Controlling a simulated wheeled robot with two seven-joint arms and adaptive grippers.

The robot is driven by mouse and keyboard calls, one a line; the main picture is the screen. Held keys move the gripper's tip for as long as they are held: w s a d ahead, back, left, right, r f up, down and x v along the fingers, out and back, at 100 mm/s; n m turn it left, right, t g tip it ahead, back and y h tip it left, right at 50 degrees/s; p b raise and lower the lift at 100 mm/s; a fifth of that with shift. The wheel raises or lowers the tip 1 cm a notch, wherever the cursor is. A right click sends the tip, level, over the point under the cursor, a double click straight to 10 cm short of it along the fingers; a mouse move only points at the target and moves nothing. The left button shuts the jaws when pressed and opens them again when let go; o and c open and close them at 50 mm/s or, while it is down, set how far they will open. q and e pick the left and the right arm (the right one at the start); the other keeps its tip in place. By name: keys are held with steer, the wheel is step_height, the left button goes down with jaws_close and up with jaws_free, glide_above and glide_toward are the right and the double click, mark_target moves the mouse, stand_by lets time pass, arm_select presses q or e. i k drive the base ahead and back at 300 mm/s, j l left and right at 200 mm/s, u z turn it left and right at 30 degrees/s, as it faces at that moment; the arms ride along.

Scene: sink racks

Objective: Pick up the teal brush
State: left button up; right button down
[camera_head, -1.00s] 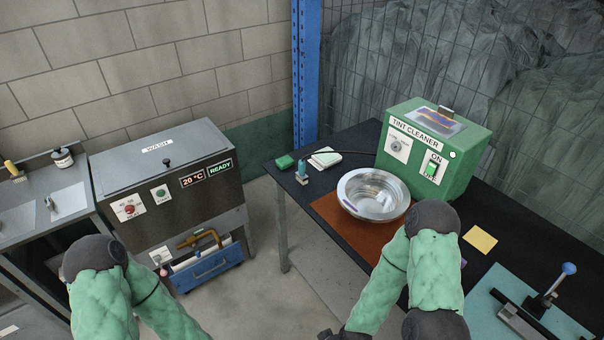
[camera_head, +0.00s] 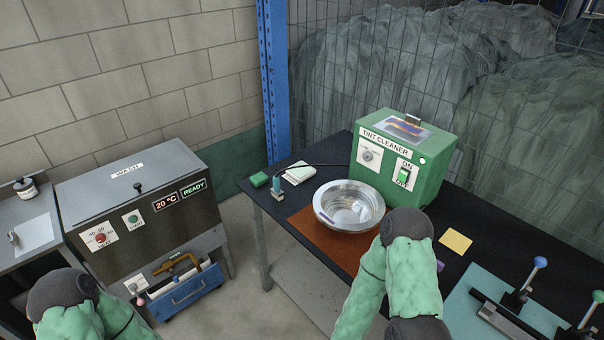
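The teal brush (camera_head: 276,185) stands upright on the dark table, near its left corner. It has a teal handle and a pale lower end. It is beside a small green block (camera_head: 259,179) and left of a shiny metal bowl (camera_head: 348,204). My two arms show in their green sleeves at the bottom, but both grippers are out of the picture. Nothing touches the brush.
The bowl rests on a brown mat (camera_head: 325,242). Behind it stands the green tint cleaner box (camera_head: 428,186). A white pad (camera_head: 299,172) lies behind the brush. A grey wash cabinet (camera_head: 130,235) stands left, with floor between it and the table.

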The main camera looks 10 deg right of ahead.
mark_target(276, 191)
steer(key=i+u, duration=0.25)
steer(key=i, duration=0.15)
steer(key=i+l+u, duration=0.1)
steer(key=i+u, duration=0.15)
steer(key=i, duration=0.2)
steer(key=i+l+u, duration=0.25)
steer(key=i, duration=0.15)
